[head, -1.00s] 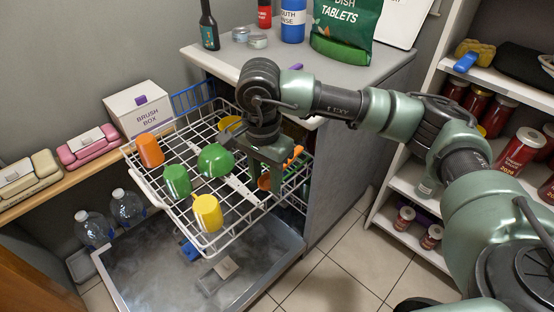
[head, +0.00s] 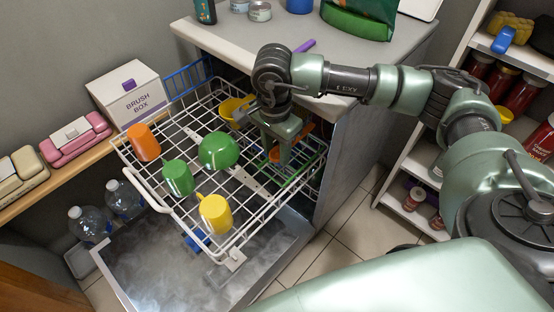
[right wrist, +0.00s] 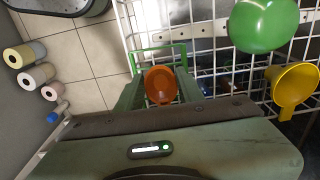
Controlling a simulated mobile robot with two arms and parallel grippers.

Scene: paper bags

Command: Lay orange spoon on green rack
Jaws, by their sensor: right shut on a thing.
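The orange spoon (right wrist: 160,83) is held in my right gripper (head: 283,155). In the right wrist view its bowl shows between the two fingers of that gripper (right wrist: 160,92). In the head view the gripper partly hides the spoon (head: 274,156). The green rack (head: 312,168) is at the right side of the white wire dish rack, beside and below the gripper. Its green frame also shows just beyond the spoon in the right wrist view (right wrist: 160,50). I cannot tell whether the spoon touches it. My left gripper is not in view.
The white wire rack (head: 165,207) holds an orange cup (head: 143,142), a green cup (head: 178,177), a yellow mug (head: 215,215), a green bowl (head: 219,151) and a yellow item (head: 235,108). The counter (head: 240,38) is behind; shelves stand at right.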

